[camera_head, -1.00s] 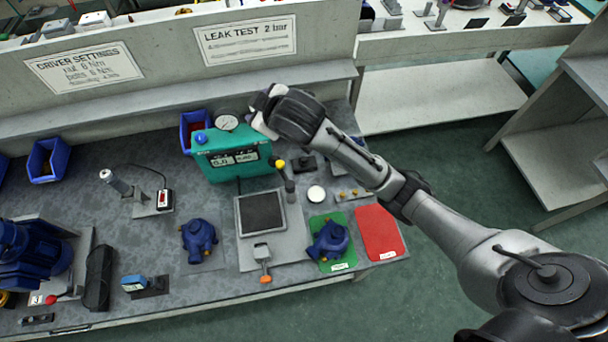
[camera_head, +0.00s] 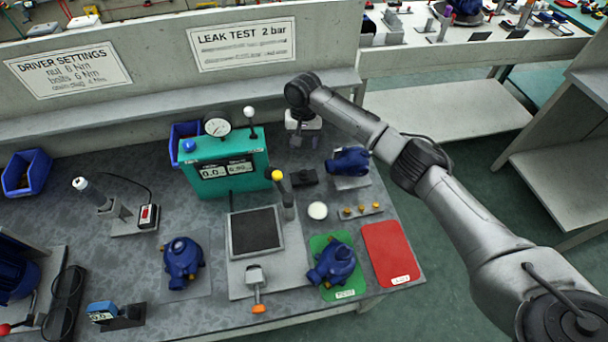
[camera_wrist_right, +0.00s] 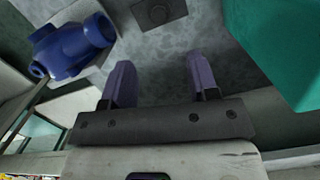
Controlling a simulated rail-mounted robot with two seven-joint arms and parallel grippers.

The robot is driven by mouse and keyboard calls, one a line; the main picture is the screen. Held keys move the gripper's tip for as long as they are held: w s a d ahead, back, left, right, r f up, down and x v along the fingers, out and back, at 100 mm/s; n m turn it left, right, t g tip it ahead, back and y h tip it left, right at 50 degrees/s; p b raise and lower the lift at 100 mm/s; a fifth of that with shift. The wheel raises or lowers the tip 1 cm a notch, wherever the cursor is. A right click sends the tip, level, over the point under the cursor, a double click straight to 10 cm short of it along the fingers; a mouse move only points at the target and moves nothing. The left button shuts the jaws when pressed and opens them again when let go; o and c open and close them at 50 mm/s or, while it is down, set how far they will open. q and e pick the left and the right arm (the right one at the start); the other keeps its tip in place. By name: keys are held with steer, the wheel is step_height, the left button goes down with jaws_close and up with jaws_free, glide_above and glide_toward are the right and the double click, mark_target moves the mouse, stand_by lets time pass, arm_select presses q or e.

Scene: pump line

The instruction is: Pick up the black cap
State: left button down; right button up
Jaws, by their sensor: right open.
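A small dark round piece, which looks like the black cap (camera_wrist_right: 158,12), sits on a dark square block at the top edge of the right wrist view. In the head view the dark block with the cap (camera_head: 304,177) stands on the bench just right of the teal tester; the cap is too small to make out clearly there. My right gripper (camera_head: 304,142) points down behind the block, above the bench. In the right wrist view its two purple-grey fingers (camera_wrist_right: 160,72) are apart with nothing between them. My left gripper is in neither view.
The teal tester (camera_head: 225,165) with its gauge stands close left of the gripper. A blue pump part (camera_head: 348,161) on a light stand is to the right. A yellow-knobbed post (camera_head: 284,192), white disc (camera_head: 317,211) and strip of brass fittings (camera_head: 361,210) stand in front.

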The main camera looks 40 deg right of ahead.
steer(key=b, duration=0.2)
glide_above(304, 172)
steer(key=f, duration=0.7)
steer(key=shift+w+d, duration=0.25)
steer(key=shift+w, duration=0.1)
steer(key=shift+s+a+f+b, duration=0.15)
steer(key=shift+f+b, duration=0.4)
steer(key=shift+f, duration=0.75)
steer(key=shift+s+f+b, duration=0.15)
steer(key=shift+f+b, duration=0.35)
steer(key=shift+f, duration=0.8)
steer(key=shift+c, duration=0.4)
steer(key=c, duration=0.8)
